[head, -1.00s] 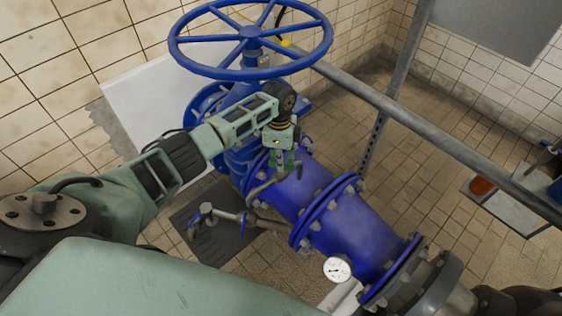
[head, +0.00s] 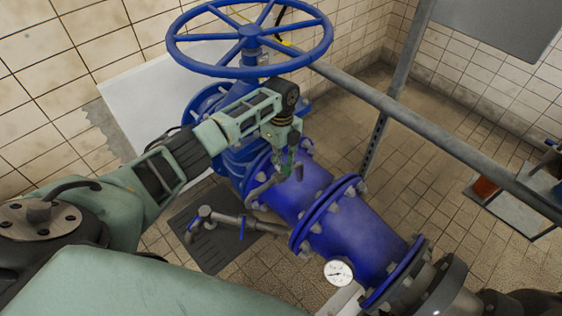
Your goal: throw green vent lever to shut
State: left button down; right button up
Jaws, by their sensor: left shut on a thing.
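The green vent lever (head: 287,170) shows as a small green piece at the top of the blue pipe, beside the flange below the big blue handwheel. My left gripper (head: 286,167) points down onto it and is shut on it. The fingers and wrist cover most of the lever, so its exact angle cannot be made out. My right gripper is not in view.
The blue handwheel (head: 249,38) stands above and behind my left arm. A grey rail (head: 400,113) runs across the right. A pressure gauge (head: 338,271) sits at the lower pipe. A thin side pipe with a small tap (head: 206,213) lies left of the blue pipe (head: 355,237).

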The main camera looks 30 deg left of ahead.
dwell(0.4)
pick_arm(q)
jog(key=c, duration=1.8)
grip_release()
jog(key=shift+c, duration=0.2)
